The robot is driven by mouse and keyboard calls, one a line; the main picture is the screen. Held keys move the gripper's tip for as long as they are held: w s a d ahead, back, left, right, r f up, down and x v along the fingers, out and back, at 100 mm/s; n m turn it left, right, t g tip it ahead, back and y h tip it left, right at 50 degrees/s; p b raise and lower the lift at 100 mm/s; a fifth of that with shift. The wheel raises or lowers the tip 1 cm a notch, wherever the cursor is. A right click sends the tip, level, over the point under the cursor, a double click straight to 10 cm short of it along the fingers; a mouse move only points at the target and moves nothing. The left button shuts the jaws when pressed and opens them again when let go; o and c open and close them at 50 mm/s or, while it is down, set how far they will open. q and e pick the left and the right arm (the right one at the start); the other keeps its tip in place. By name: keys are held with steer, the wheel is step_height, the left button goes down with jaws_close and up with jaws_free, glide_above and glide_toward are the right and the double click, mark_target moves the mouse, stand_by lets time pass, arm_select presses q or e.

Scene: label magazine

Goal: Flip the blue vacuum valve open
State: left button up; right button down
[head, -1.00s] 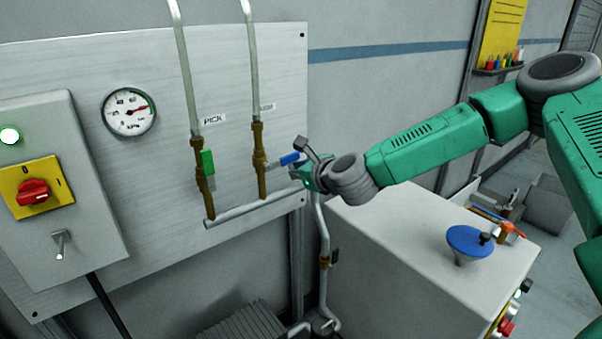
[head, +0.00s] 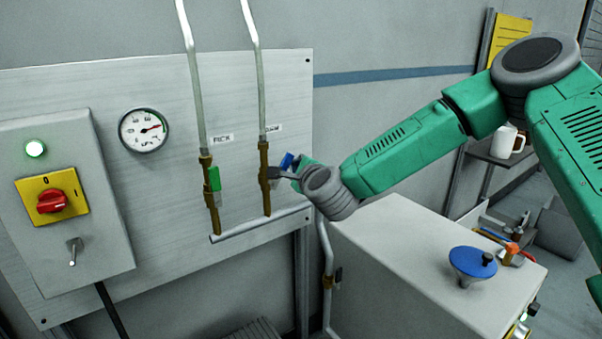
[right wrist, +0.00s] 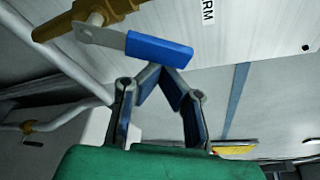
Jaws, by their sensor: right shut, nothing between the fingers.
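The blue valve handle (head: 287,160) sits on the right-hand brass valve (head: 264,178) on the metal panel. It points up and to the right, at a slant to its pipe. In the right wrist view the blue handle (right wrist: 160,52) is large, on a grey lever joined to the brass body (right wrist: 98,14). My right gripper (head: 278,174) is just below the handle; its fingertips (right wrist: 161,72) are together and empty, right by the blue grip. I cannot tell whether they touch it. My left gripper is not in view.
A green-handled valve (head: 213,180) stands to the left on the pick line. A gauge (head: 144,130) and a switch box (head: 60,200) with a red knob (head: 52,201) are further left. A grey cabinet (head: 400,250) stands below my right arm, with a blue suction cup (head: 472,262) on top.

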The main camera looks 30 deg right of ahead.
steer(key=a+n, duration=0.1)
steer(key=a+r+n+t, duration=0.1)
steer(key=n, duration=0.1)
steer(key=a+n+h+b, duration=0.1)
steer(key=shift+s+r+n+t, duration=0.1)
steer(key=shift+r+n+t, duration=0.2)
steer(key=shift+r+n, duration=0.1)
steer(key=shift+a+r+n, duration=0.1)
steer(key=shift+a+n, duration=0.05)
steer(key=shift+n, duration=0.35)
steer(key=shift+s+a, duration=0.15)
steer(key=shift+s, duration=0.15)
glide_toward(285, 162)
steer(key=v, duration=0.3)
steer(key=shift+s+a+r, duration=0.25)
steer(key=shift+a, duration=0.05)
